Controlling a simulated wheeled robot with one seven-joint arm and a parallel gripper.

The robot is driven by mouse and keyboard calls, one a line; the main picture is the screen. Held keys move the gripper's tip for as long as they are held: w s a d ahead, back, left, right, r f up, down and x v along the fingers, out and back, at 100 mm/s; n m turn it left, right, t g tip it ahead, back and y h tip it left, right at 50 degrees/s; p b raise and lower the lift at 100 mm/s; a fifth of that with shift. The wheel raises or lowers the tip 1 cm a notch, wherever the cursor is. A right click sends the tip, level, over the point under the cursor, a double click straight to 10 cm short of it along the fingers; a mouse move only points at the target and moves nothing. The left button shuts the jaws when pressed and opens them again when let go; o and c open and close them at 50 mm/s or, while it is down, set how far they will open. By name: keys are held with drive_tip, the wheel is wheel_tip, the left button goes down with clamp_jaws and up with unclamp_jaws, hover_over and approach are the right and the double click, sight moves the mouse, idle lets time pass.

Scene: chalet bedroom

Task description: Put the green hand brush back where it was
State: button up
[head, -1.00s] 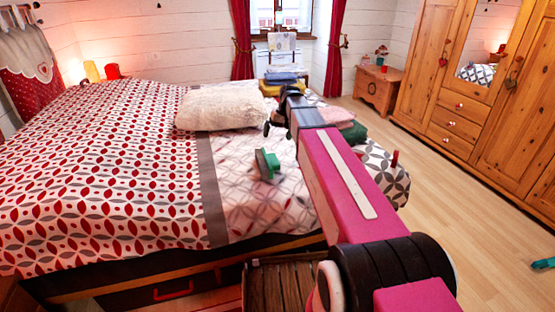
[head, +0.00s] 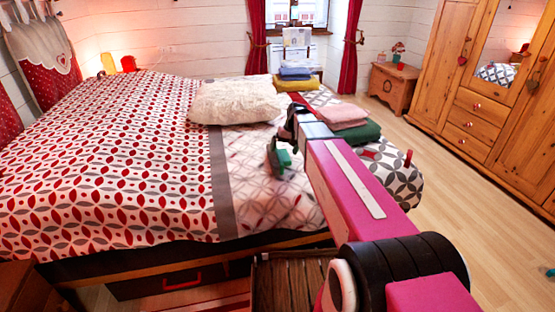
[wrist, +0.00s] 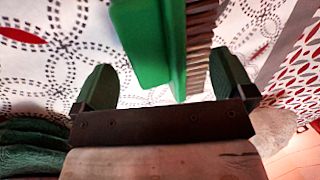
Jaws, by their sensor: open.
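The green hand brush (head: 283,159) is at the bed's right part, on the white patterned cover, just below the end of my arm in the head view. In the wrist view the brush (wrist: 150,45) shows a green body with pale bristles along its right side. My gripper (wrist: 163,64) is open, with one dark green finger on each side of the brush and visible gaps to both. In the head view my gripper (head: 287,130) is small and dark, close to the brush. Whether the fingers reach down around the brush or stay above it is unclear.
The bed (head: 130,180) fills the left and middle. A cream pillow (head: 235,102) lies behind the brush. Folded pink (head: 340,113) and green (head: 358,132) textiles lie right of my arm. A wooden wardrobe (head: 480,110) stands at the right, with open floor before it.

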drive_tip(key=shift+x, duration=0.9)
drive_tip(key=c, duration=1.2)
drive_tip(key=shift+o, duration=0.2)
drive_tip(key=shift+r, duration=0.1)
